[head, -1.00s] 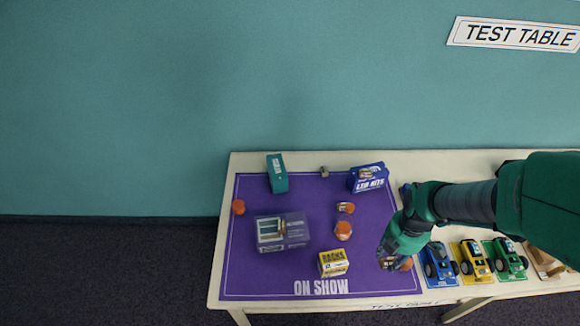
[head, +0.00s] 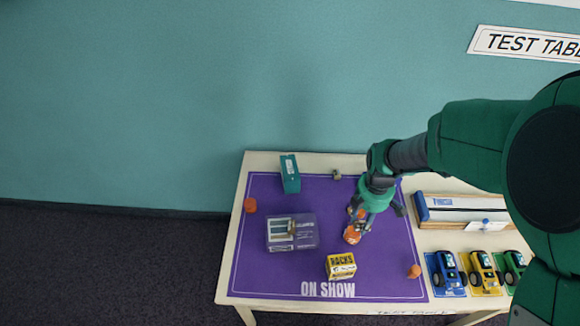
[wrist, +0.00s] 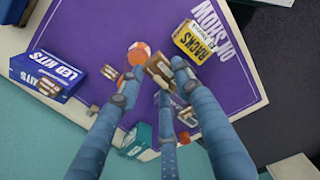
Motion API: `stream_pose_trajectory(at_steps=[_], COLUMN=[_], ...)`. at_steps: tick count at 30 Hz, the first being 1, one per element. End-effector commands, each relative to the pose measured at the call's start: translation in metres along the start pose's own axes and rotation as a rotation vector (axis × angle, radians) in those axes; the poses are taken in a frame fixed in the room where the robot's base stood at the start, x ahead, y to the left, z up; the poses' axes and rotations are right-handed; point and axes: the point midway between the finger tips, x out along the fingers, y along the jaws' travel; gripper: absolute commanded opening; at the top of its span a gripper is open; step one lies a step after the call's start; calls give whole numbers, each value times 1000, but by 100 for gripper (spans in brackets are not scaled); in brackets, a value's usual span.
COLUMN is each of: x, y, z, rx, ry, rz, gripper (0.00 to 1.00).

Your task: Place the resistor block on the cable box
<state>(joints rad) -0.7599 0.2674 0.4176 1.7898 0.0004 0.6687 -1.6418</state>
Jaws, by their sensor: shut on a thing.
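My gripper (head: 364,208) is over the right half of the purple mat. In the wrist view its fingers (wrist: 156,76) are shut on a small brown block with a pale striped face (wrist: 158,68), which appears to be the resistor block. In the head view the block is mostly hidden by the hand. A grey-purple box with a window on top (head: 292,232) stands on the mat left of my gripper. A teal box (head: 290,175) stands behind it, also in the wrist view (wrist: 137,142). Their labels are too small to read, so I cannot tell which is the cable box.
An orange round piece (head: 352,235) lies just below my gripper. Others lie at left (head: 250,205) and right (head: 414,271). Toy cars (head: 447,272) stand at right.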

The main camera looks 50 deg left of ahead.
Motion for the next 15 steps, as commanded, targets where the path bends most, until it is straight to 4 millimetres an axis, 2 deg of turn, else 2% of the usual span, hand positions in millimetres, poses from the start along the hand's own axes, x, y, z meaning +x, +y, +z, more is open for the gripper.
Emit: stream_pose_trajectory(at_steps=[3, 15], x=[-1, 2], y=[24, 89], z=[-22, -98], rx=[1, 19], ry=[0, 0], rz=[0, -1], gripper=[8, 8])
